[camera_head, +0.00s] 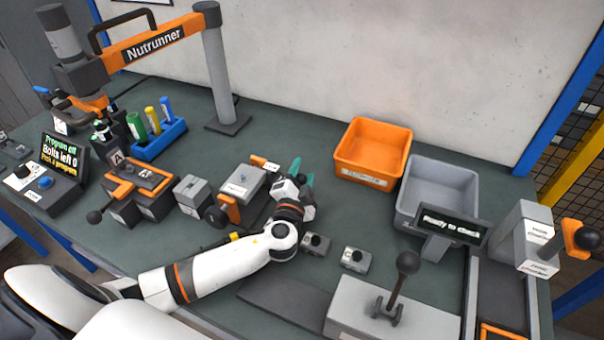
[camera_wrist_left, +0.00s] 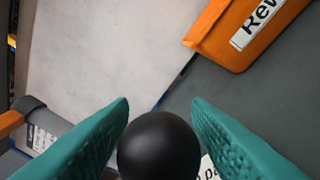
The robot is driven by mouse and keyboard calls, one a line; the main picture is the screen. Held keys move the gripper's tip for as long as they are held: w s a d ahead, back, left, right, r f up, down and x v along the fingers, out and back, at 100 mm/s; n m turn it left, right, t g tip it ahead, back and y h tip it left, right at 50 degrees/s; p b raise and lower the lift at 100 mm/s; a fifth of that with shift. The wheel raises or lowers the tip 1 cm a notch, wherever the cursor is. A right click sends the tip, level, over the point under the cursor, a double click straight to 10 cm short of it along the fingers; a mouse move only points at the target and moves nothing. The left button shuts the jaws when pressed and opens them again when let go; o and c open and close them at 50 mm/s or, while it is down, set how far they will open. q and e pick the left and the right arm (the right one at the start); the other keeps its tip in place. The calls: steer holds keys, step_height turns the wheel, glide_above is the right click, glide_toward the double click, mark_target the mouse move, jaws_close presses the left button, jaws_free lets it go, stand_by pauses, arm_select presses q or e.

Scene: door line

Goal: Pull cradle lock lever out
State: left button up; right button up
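My left gripper (camera_head: 301,174) has teal fingers and is just right of the grey cradle block (camera_head: 241,180) with the orange front plate. In the left wrist view its fingers (camera_wrist_left: 160,115) are spread, with a black ball knob (camera_wrist_left: 158,148) between them at the bottom. I cannot tell whether the fingers touch the knob. The lever's shaft is hidden, and in the head view my gripper covers most of this spot. Another black ball knob (camera_head: 217,216) stands at the cradle's front left. My right gripper is not in view.
An orange bin (camera_head: 373,152) and a grey bin (camera_head: 436,190) stand right of my gripper. Two small button boxes (camera_head: 316,243) lie near my left wrist. A lever box (camera_head: 395,315) is at the front right. A nutrunner post (camera_head: 217,70) rises at the back.

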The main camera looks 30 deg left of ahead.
arm_select(q)
jaws_close()
steer(key=shift+d+f+b, duration=0.15)
steer(key=shift+d+b, duration=0.45)
steer(key=shift+d, duration=0.85)
steer(key=shift+o, duration=1.2)
jaws_free()
steer(key=shift+d, duration=0.1)
steer(key=shift+w, duration=0.1)
